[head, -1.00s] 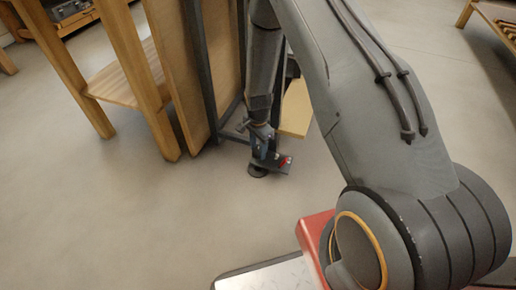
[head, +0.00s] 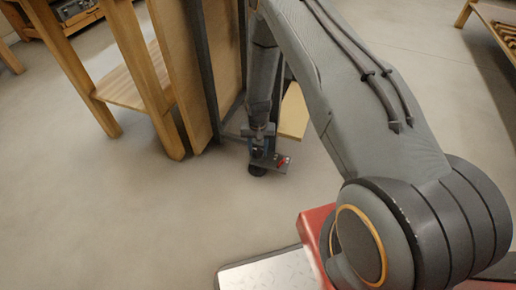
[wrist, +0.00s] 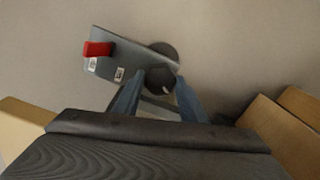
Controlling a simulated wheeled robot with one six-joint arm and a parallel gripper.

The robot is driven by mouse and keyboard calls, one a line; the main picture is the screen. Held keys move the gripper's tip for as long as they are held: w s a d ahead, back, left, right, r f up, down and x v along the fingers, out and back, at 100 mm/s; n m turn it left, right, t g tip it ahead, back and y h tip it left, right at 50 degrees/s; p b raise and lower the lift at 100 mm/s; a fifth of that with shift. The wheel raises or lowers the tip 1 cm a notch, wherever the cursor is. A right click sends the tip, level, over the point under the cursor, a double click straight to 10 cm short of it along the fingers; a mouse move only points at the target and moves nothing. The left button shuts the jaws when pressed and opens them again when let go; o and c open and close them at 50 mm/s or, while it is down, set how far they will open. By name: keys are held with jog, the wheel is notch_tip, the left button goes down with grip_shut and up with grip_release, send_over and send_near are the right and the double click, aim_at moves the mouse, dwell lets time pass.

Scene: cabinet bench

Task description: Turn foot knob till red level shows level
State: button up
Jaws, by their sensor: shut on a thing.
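The dark foot knob (wrist: 160,79) sits between the two blue-grey fingers of my gripper (wrist: 157,92) in the wrist view. The gripper is shut on it. A grey plate (wrist: 128,59) reaches left from the knob, with the red level (wrist: 98,49) and small white labels on it. A dark round foot (wrist: 164,48) shows just beyond the plate. In the head view my gripper (head: 259,149) is low by the floor, above the foot (head: 257,170), with the red level (head: 283,161) to its right. The level's reading is too small to tell.
A dark metal frame with a wooden panel (head: 180,60) stands left of my gripper. A wooden table (head: 125,90) is farther left. A tan board (head: 293,112) is close on the right. The floor in front is clear.

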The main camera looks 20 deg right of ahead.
aim_at(258, 151)
jog(key=shift+n+p, duration=0.35)
jog(key=shift+n, duration=0.85)
jog(key=o, duration=1.1)
jog(key=shift+c, duration=0.2)
jog(key=shift+r, duration=0.1)
notch_tip(258, 151, up, 8)
jog(key=p, duration=0.2)
jog(key=shift+f+p, duration=0.2)
jog(key=shift+p, duration=0.15)
